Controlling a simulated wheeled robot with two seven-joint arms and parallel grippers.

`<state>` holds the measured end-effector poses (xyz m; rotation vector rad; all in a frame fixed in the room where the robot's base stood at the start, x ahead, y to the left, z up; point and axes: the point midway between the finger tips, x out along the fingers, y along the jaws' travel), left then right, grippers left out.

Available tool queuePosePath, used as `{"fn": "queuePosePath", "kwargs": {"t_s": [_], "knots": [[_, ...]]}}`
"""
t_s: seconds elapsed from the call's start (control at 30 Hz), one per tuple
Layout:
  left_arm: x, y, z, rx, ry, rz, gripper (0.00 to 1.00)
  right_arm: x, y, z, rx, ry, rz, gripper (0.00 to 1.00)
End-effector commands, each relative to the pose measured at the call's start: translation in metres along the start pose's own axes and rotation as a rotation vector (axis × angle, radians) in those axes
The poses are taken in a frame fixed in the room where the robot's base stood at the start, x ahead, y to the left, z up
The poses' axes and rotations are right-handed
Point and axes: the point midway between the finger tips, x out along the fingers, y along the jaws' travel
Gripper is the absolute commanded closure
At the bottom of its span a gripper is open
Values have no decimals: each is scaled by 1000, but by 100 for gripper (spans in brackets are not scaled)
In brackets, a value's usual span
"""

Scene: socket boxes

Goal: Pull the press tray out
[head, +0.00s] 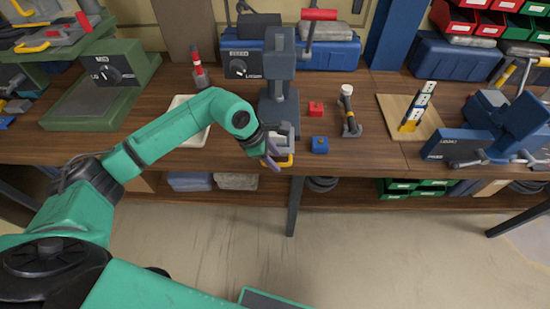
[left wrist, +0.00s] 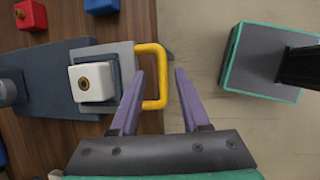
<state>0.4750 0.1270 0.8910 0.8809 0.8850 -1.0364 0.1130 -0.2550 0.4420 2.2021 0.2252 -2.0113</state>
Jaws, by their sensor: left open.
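The press tray shows in the left wrist view as a light grey plate (left wrist: 122,52) with a yellow loop handle (left wrist: 162,62). A white block (left wrist: 92,83) with a round brass-coloured centre sits on it. In the head view the handle (head: 287,161) sticks out at the table's front edge, below the blue-grey press (head: 279,100). My left gripper (left wrist: 159,72) is open, with purple fingers on either side of the handle's outer bar; one finger overlaps the loop's opening. Contact cannot be told. In the head view my left gripper (head: 269,158) partly hides the tray. My right gripper is not in view.
A red block (head: 316,109) and a blue block (head: 320,145) lie right of the press. A hammer-like tool (head: 348,112) and a wooden board (head: 394,104) stand farther right. A white tray (head: 178,136) lies left, behind my arm.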

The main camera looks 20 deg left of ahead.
Motion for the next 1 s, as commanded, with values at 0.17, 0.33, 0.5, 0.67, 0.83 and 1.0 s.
{"fn": "queuePosePath", "kwargs": {"t_s": [0.17, 0.33, 0.5, 0.67, 0.83, 1.0], "knots": [[-37, 1, -2, 2, 2, 8, 54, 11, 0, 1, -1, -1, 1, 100], [-89, 1, -2, 2, 1, 10, 54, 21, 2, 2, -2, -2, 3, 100], [-128, 1, -1, 0, 0, 7, 54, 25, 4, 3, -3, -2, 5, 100], [-140, 0, -1, 1, 1, 4, 54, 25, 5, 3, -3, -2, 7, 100], [-140, 0, 0, 1, 1, 3, 54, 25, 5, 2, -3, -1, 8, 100], [-140, 0, 0, 0, 0, 3, 54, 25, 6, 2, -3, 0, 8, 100]]}}
